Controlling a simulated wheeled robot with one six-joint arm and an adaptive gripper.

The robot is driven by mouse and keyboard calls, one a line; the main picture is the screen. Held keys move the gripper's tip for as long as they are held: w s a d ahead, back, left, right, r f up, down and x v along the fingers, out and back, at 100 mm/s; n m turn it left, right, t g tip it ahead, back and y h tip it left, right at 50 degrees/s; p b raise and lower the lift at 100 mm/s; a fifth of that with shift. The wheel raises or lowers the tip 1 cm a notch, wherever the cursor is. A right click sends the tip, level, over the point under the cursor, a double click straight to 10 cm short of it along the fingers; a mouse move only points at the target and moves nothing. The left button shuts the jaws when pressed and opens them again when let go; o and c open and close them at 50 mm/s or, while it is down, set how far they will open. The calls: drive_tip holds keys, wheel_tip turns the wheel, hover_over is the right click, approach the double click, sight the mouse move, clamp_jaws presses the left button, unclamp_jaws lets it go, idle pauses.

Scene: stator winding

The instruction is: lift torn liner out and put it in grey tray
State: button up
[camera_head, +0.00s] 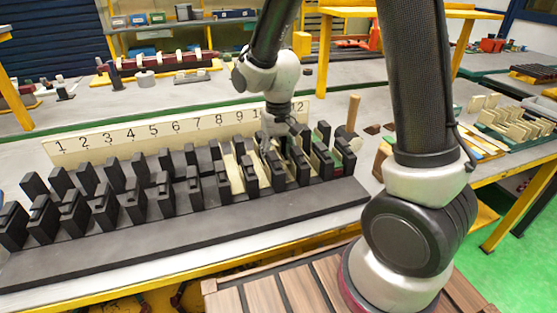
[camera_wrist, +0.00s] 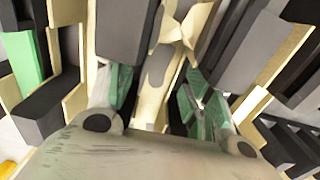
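My gripper (camera_head: 276,138) is low over the right part of the dark slotted stator block (camera_head: 215,215), around the slots near numbers 9 and 10. In the wrist view its two fingers with green pads (camera_wrist: 160,100) stand apart on either side of a cream liner (camera_wrist: 158,75). This liner sits between dark teeth, and its upper edge looks uneven, which may be the tear. I see no clear grip on it. Other cream liners (camera_head: 232,170) line neighbouring slots. I cannot make out the grey tray for certain.
A cream number strip (camera_head: 150,137) stands behind the block. A wooden-handled tool (camera_head: 350,118) stands right of it. A rack of cream liners (camera_head: 515,125) is on the right bench. Shelves with bins (camera_head: 140,20) are at the back.

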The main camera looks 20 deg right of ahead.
drive_tip(key=c, duration=0.5)
wheel_tip(320, 180, up, 10)
drive_tip(key=shift+r, duration=0.1)
idle(0.4)
